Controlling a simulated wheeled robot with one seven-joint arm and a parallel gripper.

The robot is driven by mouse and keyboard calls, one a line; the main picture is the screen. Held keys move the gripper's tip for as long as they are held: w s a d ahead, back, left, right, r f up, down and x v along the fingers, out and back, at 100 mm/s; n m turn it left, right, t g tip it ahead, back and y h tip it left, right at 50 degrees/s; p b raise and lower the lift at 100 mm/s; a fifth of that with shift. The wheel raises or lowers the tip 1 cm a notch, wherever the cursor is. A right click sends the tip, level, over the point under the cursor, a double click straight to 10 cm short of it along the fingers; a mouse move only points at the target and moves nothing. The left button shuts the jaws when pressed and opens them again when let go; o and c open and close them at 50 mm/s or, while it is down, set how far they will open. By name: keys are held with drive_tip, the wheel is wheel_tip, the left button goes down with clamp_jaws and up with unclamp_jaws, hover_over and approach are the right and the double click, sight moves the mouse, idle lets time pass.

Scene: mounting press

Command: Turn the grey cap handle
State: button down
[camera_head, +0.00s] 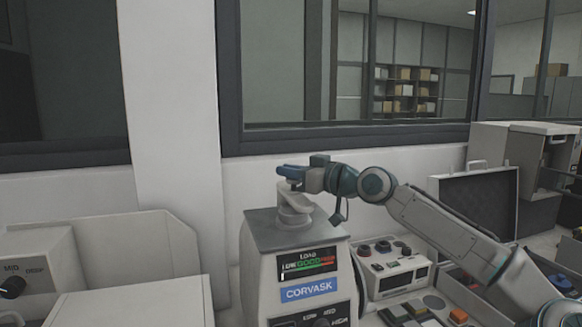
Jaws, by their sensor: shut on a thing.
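The grey cap handle (293,207) stands on top of the CORVASK press (258,262), a pale housing with a dark top. My gripper (289,178) reaches in from the right and is shut on the upper part of the handle. The fingers partly hide the top of the handle. My arm stretches from the lower right to the press. The press front has a LOAD display with a coloured scale and a blue CORVASK label.
A control box (393,266) with knobs stands right of the press, under my arm. An open dark case (478,199) is behind it. A pale machine (115,252) with a MID dial is at the left. A wall and windows stand behind.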

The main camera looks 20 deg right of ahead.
drive_tip(key=n+g+y, duration=0.2)
drive_tip(key=n+g+y+p, duration=0.1)
drive_tip(key=g+y, duration=0.1)
drive_tip(key=shift+r+n, duration=0.25)
drive_tip(key=shift+n, duration=0.05)
drive_tip(key=n+g+y+p, duration=0.1)
drive_tip(key=n+g+p, duration=0.1)
drive_tip(key=g, duration=0.1)
drive_tip(key=shift+s+a+n+g+y, duration=0.1)
drive_tip(key=shift+a+n+g+y, duration=0.05)
drive_tip(key=shift+n+g+y, duration=0.2)
drive_tip(key=n+g+p, duration=0.1)
drive_tip(key=g, duration=0.1)
drive_tip(key=n+g+y+p, duration=0.1)
drive_tip(key=n+g+p, duration=0.1)
drive_tip(key=g, duration=0.1)
drive_tip(key=shift+s+y, duration=0.2)
drive_tip(key=shift+y, duration=0.05)
drive_tip(key=shift+n+g+p, duration=0.3)
drive_tip(key=shift+n+g, duration=0.05)
drive_tip(key=shift+f+g, duration=0.2)
drive_tip(key=shift+g, duration=0.1)
drive_tip(key=c, duration=1.5)
unclamp_jaws()
